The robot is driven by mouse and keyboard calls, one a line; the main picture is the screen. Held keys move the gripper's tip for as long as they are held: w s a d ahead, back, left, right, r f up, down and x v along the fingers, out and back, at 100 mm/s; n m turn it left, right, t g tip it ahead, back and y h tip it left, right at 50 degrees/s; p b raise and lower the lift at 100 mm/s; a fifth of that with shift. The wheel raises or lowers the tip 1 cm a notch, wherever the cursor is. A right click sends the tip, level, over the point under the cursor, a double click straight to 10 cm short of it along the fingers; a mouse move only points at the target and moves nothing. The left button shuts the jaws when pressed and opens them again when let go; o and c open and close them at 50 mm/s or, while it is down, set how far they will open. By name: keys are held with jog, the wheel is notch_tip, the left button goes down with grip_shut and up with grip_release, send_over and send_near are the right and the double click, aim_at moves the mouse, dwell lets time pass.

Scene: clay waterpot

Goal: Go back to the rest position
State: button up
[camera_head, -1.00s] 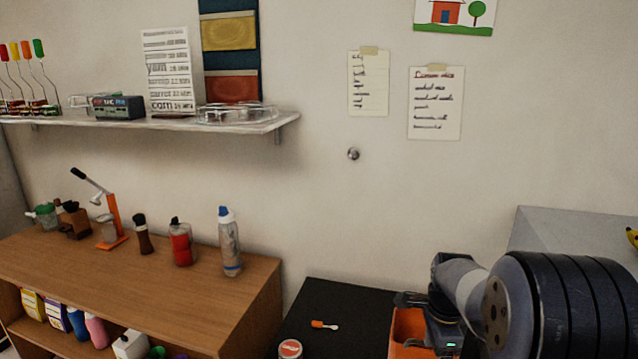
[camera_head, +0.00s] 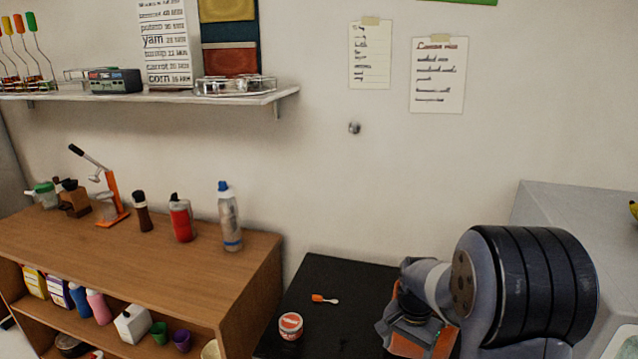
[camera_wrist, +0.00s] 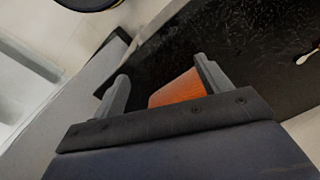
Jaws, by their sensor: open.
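My gripper (camera_wrist: 160,72) is open, with its two grey fingers apart in the wrist view. An orange object (camera_wrist: 178,88) shows beyond the gripper's base, close to the right finger; I cannot tell whether they touch. In the head view the orange object (camera_head: 410,342) is at the right end of the black table (camera_head: 335,275), partly hidden by my arm. My gripper's fingers are not clearly seen there.
A small orange-and-white tool (camera_head: 325,299) and a round red-and-white tub (camera_head: 290,325) lie on the black table. A wooden shelf unit (camera_head: 130,270) with bottles stands left. A grey counter (camera_head: 570,210) is at right. A wall shelf (camera_head: 150,96) hangs above.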

jog(key=shift+s+a+f+n, duration=0.1)
jog(key=shift+a+f+n, duration=0.4)
jog(key=shift+f+n, duration=0.5)
jog(key=shift+r, duration=0.3)
